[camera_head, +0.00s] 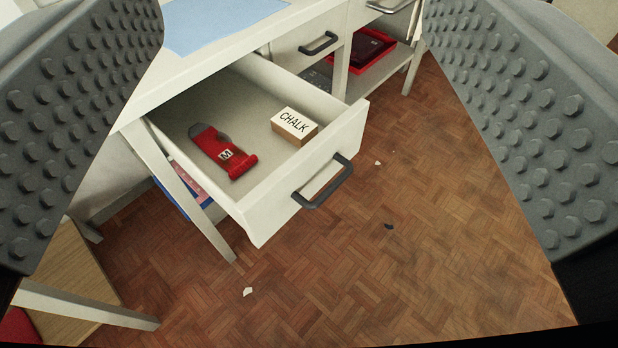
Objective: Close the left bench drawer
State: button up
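The left bench drawer (256,203) is pulled out from the white bench (140,91) and stands open. Its dark grey bar handle (324,184) is on the front panel. Inside lie a red tube-like item (222,152) marked with an M and a small box (294,126) labelled CHALK. My gripper (295,130) is open, with its two studded grey fingers at the left and right edges of the view. The drawer shows between and beyond the fingers, and nothing is held. I cannot tell the exact distance to the handle.
Another drawer with a dark handle (318,43) sits shut to the right. A red tray (371,60) is on a lower shelf. A blue sheet (215,20) lies on the bench top. The parquet floor (400,260) is mostly clear, with small scraps. A wooden-topped piece (68,275) stands at lower left.

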jog(key=w+d+f+m+g, duration=0.1)
jog(key=w, duration=0.1)
jog(key=w+d+f+m+g, duration=0.1)
jog(key=w+f+m, duration=0.1)
jog(key=w+d+f+m+g+h, duration=0.1)
jog(key=w+f, duration=0.1)
jog(key=shift+d+m, duration=0.1)
jog(key=shift+m, duration=0.3)
grip_shut()
jog(key=w+d+f+m+g+y, duration=0.2)
jog(key=w+d+f+m+g, duration=0.2)
jog(key=w+d+f+m, duration=0.4)
jog(key=w+d+f+m+g+y, duration=0.2)
jog(key=w+d+f+m+g, duration=0.15)
jog(key=f+m, duration=0.45)
jog(key=m+y, duration=0.4)
jog(key=m, duration=0.2)
send_near(357, 140)
notch_tip(357, 140, down, 3)
jog(key=shift+g+h, duration=0.3)
jog(key=shift+g, duration=0.05)
jog(key=shift+w+a+f, duration=0.15)
jog(key=shift+w+a, duration=0.65)
jog(key=shift+w+a+f, duration=0.1)
jog(key=shift+w+a, duration=0.7)
jog(key=shift+a, duration=0.05)
